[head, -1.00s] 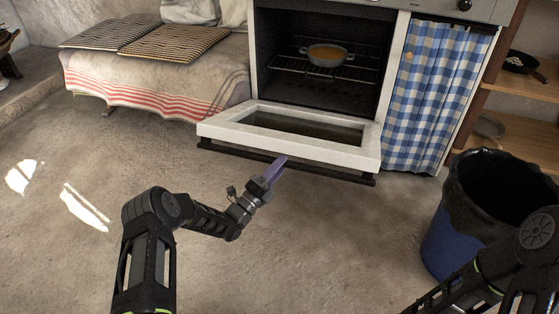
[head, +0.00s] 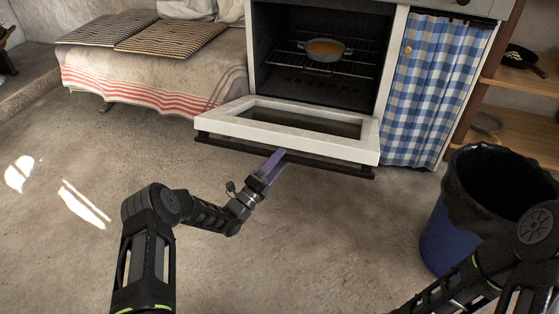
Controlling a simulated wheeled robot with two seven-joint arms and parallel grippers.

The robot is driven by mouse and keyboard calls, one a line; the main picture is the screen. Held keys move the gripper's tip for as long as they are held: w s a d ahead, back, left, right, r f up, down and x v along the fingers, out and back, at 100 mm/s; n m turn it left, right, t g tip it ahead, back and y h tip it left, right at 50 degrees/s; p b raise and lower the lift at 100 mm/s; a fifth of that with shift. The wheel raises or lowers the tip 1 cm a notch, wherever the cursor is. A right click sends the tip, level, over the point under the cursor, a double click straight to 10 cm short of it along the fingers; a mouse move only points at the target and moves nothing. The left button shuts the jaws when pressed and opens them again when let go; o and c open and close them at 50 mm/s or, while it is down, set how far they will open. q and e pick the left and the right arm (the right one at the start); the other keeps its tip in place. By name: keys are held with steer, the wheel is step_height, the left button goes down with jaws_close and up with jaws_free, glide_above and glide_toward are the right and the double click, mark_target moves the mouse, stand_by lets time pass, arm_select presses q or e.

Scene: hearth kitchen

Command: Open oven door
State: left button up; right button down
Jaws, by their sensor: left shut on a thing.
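The oven (head: 276,50) stands at the top middle with its dark inside in plain view. Its white-framed door (head: 225,121) is swung down, hinged at the bottom, and lies out nearly flat toward me. A dark handle bar (head: 330,166) runs along the door's outer edge. My left gripper (head: 274,164), with purple fingers, reaches the middle of this bar and is shut on it. The exact contact is small in the picture. My right arm shows at the lower right, but its gripper is out of view.
A pan of orange food (head: 326,49) sits on the oven rack. A blue bin with a black liner (head: 448,238) stands at the right. A checked curtain (head: 432,90) hangs beside the oven. A bench with a striped cloth (head: 150,85) is at the left. The floor before the door is clear.

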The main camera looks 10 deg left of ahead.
arm_select(q)
steer(key=p+v, duration=0.2)
steer(key=v, duration=0.6)
stand_by(0.4)
